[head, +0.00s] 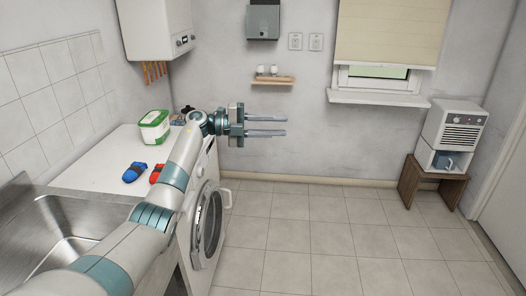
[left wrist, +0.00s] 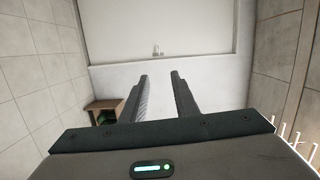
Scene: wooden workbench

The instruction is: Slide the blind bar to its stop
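The beige blind (head: 388,32) hangs over the window in the back wall in the head view. Its bottom bar (head: 386,66) is level, a little above the sill, with a strip of window pane (head: 378,72) showing below it. My left gripper (head: 286,125) reaches out past the washing machine, left of and lower than the blind in the picture, and touches nothing. Its two fingers are apart and empty. They also show apart in the left wrist view (left wrist: 158,76), where I cannot make out the blind. My right gripper is in neither view.
The white window sill (head: 378,98) juts out under the window. A small shelf (head: 272,79) with cups is on the wall above my left gripper. The washing machine (head: 206,222) and sink (head: 62,228) are at left. A heater (head: 456,126) stands on a stool at right. The floor between is clear.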

